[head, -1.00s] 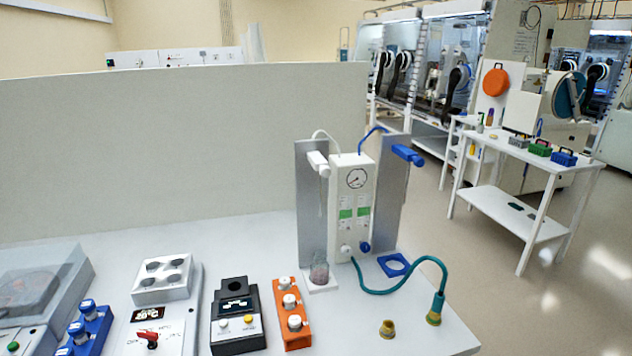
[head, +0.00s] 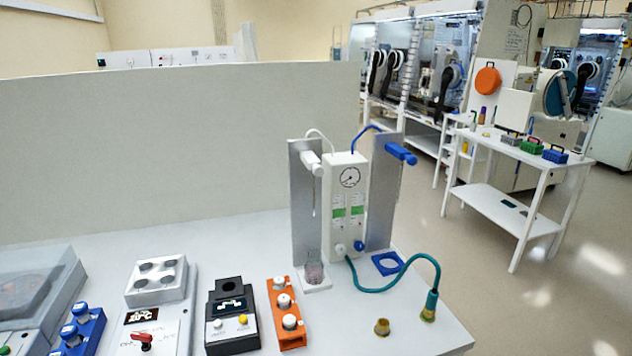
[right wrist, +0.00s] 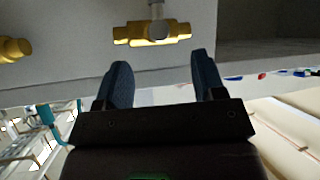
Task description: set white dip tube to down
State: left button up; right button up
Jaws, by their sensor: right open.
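The white dip tube's holder (head: 311,160) is a white block high on the left grey upright of the bench station, in the head view. A thin tube hangs below it, above a small glass vial (head: 314,273) on a white base. The blue holder (head: 401,154) sits on the right upright. My right gripper (right wrist: 160,75) is open and empty in the right wrist view, with a yellow-handled fitting (right wrist: 152,33) beyond its fingertips. My left gripper is not in view, and neither gripper shows in the head view.
A white gauge box (head: 345,200) stands between the uprights. A teal hose (head: 405,262) curves over the bench's right side. An orange block (head: 286,312), a black device (head: 231,315) and a grey hotplate unit (head: 155,300) stand in front. A white side table (head: 505,165) stands at right.

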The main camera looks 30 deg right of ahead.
aim_at(320, 171)
jog(key=shift+w+r, duration=0.1)
jog(key=shift+r, duration=0.05)
jog(key=shift+c, duration=1.1)
notch_tip(320, 171, up, 11)
jog(key=s+d+n+g+h, duration=0.1)
jog(key=n+g, duration=0.2)
jog(key=g, duration=0.3)
jog(key=w+d+r+n+t+h, duration=0.25)
jog(key=w+r+n+t, duration=0.35)
jog(key=w+r+n, duration=0.8)
jog(key=w+d+r+n+t+h, duration=0.1)
jog(key=w+d+r+n+t, duration=0.4)
jog(key=w+r+n, duration=0.9)
jog(key=shift+n+t, duration=0.3)
jog(key=shift+n, duration=0.3)
jog(key=x, duration=0.2)
jog(key=p+x, duration=0.1)
jog(key=x, duration=0.2)
jog(key=a+r+x, duration=0.1)
jog(key=x, duration=0.2)
jog(key=shift+w, duration=0.3)
grip_shut()
